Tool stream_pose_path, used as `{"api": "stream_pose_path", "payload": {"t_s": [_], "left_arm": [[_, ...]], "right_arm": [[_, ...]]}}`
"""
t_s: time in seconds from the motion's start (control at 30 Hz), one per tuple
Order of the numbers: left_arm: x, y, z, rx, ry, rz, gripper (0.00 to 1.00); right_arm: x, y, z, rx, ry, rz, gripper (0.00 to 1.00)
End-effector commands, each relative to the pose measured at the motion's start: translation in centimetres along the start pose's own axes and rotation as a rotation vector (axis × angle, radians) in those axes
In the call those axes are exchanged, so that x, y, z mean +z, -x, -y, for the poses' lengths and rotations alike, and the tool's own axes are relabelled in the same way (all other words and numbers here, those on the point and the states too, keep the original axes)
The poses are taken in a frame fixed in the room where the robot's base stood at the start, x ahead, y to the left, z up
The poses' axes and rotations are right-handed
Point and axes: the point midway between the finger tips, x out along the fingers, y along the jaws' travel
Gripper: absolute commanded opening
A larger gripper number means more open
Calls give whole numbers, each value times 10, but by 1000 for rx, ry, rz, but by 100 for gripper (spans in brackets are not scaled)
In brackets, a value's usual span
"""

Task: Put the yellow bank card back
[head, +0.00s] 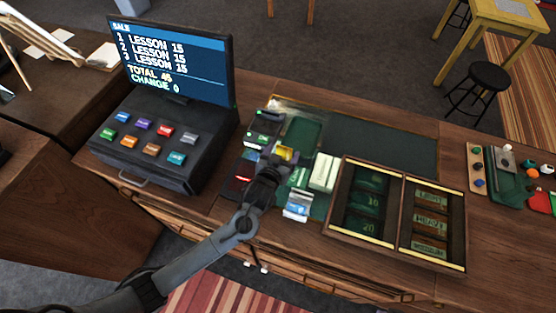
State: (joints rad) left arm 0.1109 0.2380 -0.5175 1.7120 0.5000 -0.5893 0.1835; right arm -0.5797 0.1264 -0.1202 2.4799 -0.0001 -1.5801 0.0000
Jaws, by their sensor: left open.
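The yellow bank card (284,153) shows as a small yellow patch on the counter, just beyond the fingertips of my left gripper (279,160). My left arm reaches in from the lower left, and the gripper is open at the card. The gripper hides part of the card, and I cannot tell whether they touch. A dark device (262,127) lies just behind and to the left of the card. My right gripper is out of view.
A cash register (150,140) with a screen (172,60) stands left. Green-and-white packets (322,172) and a blue-and-white item (298,205) lie close right of the gripper. A wooden tray (403,210) with labelled compartments sits further right. The dark green mat (385,145) has bare room behind.

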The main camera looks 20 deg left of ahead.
Motion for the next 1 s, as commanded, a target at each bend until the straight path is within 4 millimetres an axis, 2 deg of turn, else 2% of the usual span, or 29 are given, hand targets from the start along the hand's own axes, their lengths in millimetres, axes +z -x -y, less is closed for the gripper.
{"api": "stream_pose_path", "payload": {"t_s": [0.17,0.6,0.87,1.0], "left_arm": [[0,17,0,1,1,0,81],[-1,94,0,1,2,1,81],[-1,117,0,0,1,0,81],[8,126,0,18,4,52,81]], "right_arm": [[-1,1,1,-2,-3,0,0],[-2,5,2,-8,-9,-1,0],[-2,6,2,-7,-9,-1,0],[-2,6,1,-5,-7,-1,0]]}}
